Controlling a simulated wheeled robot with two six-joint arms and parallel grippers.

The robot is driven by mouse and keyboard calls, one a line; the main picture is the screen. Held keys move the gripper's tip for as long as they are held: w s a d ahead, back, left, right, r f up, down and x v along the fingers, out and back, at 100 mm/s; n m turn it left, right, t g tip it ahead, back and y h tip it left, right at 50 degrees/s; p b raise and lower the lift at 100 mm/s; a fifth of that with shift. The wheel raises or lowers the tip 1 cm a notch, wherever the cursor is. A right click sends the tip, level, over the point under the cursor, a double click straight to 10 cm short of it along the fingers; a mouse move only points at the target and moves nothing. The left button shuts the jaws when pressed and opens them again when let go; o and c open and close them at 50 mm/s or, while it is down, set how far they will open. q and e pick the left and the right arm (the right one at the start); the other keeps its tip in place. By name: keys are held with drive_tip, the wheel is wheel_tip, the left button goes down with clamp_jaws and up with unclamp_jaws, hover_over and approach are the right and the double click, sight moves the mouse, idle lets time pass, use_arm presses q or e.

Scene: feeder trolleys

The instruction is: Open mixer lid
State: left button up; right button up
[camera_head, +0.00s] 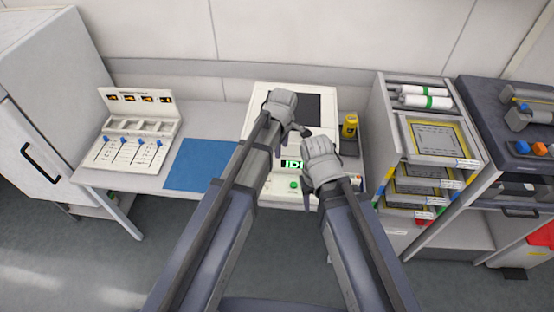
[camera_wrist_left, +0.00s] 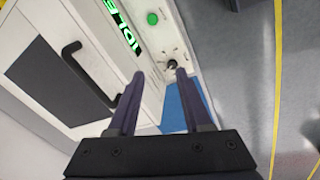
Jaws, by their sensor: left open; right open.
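The mixer (camera_head: 262,92) is a white machine on the bench, largely covered by my arms in the head view. Its lid has a dark window (camera_head: 312,108), also seen in the left wrist view (camera_wrist_left: 48,85), and looks shut. A black bar handle (camera_wrist_left: 90,75) on the lid is left of my left fingers in the wrist view. A green IDLE display (camera_wrist_left: 124,36) and a green button (camera_wrist_left: 152,18) are on the front. My left gripper (camera_wrist_left: 161,74) is open and empty, apart from the handle. My right gripper (camera_head: 308,190) is over the mixer's front; its fingers are partly hidden.
A blue mat (camera_head: 198,164) lies left of the mixer. A panel with blue sliders (camera_head: 132,140) is further left. A yellow container (camera_head: 350,125) stands just right of the mixer. A rack of trays (camera_head: 435,140) stands to the right.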

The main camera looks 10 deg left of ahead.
use_arm(q)
drive_tip(key=shift+s+a+f+m, duration=0.1)
drive_tip(key=shift+s+f+m, duration=0.25)
drive_tip(key=shift+s, duration=0.4)
use_arm(e)
drive_tip(key=shift+s+a+f, duration=0.15)
drive_tip(key=shift+s+f, duration=0.2)
drive_tip(key=shift+s, duration=0.05)
